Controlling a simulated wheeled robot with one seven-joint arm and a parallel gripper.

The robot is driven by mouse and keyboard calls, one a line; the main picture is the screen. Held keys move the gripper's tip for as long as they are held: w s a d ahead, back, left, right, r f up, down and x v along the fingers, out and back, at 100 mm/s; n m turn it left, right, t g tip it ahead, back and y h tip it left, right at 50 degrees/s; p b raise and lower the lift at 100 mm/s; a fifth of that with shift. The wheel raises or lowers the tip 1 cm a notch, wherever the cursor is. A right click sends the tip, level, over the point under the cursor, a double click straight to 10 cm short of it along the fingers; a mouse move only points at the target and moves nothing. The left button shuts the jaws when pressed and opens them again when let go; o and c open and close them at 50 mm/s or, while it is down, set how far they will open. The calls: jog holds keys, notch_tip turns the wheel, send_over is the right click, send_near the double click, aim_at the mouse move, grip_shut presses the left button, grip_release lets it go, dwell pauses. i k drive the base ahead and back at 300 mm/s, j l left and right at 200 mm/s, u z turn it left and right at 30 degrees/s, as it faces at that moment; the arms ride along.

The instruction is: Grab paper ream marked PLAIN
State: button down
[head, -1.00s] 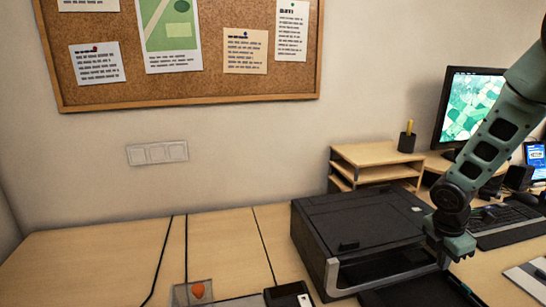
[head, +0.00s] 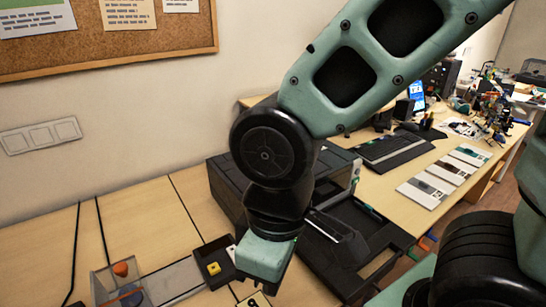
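No ream with a readable PLAIN mark shows in the head view. Several flat white and grey packs lie in a row on the desk at the right, one of them a near pack (head: 422,192); their print is too small to read, and I cannot tell if they are reams. My gripper (head: 265,262) is at the lower middle, seen from behind its teal housing, in front of the black printer (head: 228,190). Its fingertips are hidden or cut off, so its opening does not show.
The printer's dark tray (head: 385,238) sticks out towards the front. A clear box with an orange knob (head: 121,269) and a small dark tray with a yellow block (head: 213,268) stand at lower left. A black keyboard (head: 395,150) lies beyond the printer. The desk (head: 140,225) left of the printer is mostly bare.

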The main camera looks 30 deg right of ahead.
aim_at(428, 191)
jog(key=z, duration=1.75)
jog(key=i+l+u, duration=0.1)
jog(key=i+l, duration=0.95)
jog(key=l, duration=0.2)
jog(key=i+l+u, duration=0.15)
jog(key=i+l, duration=0.4)
jog(key=l, duration=0.1)
